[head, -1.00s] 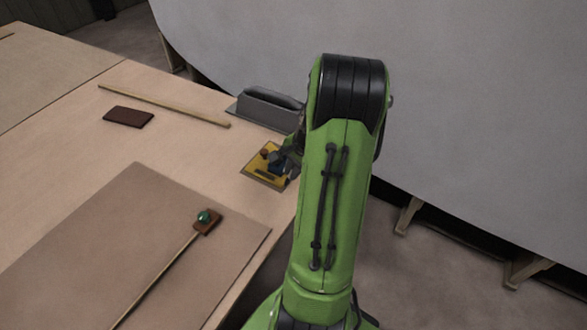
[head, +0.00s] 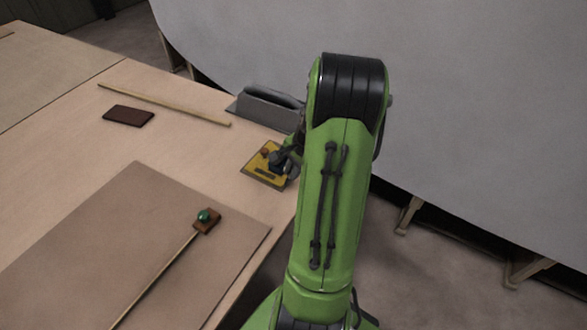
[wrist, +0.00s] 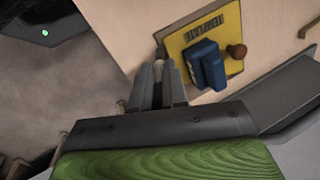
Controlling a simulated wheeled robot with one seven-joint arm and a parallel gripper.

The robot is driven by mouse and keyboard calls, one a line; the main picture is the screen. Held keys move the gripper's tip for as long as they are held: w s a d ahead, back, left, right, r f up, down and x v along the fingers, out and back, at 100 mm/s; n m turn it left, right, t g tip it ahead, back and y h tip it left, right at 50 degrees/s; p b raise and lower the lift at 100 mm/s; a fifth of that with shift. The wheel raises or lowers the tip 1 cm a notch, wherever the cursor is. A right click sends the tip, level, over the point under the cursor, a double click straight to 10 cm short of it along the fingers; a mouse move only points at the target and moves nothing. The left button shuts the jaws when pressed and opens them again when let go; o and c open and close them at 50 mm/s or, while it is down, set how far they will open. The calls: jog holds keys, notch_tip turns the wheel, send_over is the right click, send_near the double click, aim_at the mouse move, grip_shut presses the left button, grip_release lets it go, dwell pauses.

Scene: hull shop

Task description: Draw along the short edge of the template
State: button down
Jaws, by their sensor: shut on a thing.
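The yellow template (head: 255,171), marked TEMPLATE, lies on the table near its right edge. It also shows in the wrist view (wrist: 184,40), with a blue block (wrist: 206,64) and a brown round knob (wrist: 236,51) on it. My gripper (wrist: 159,76) is shut on a pale, narrow thing (wrist: 158,68), of which only a small part shows between the fingers. The fingers are beside the template's near left side in the wrist view. I cannot tell whether the held thing touches the table or template. In the head view my arm partly hides the gripper.
A grey block (head: 268,103) on a plate stands behind the template. A wooden strip (head: 165,105) and a dark brown block (head: 128,116) lie to the left. The table edge is close.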

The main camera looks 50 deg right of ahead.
jog(key=shift+f, duration=0.2)
dwell(0.6)
jog(key=shift+w+d+p, duration=0.15)
jog(key=shift+d+p, duration=0.75)
jog(key=shift+d, duration=0.75)
jog(key=shift+w+d+p, duration=0.15)
jog(key=shift+d+p, duration=0.7)
jog(key=shift+d, duration=0.75)
jog(key=shift+d+r, duration=0.1)
jog(key=shift+d, duration=0.05)
jog(key=shift+d+p, duration=0.45)
jog(key=shift+d, duration=0.2)
notch_tip(320, 180, up, 13)
jog(key=p, duration=1)
jog(key=shift+p, duration=0.3)
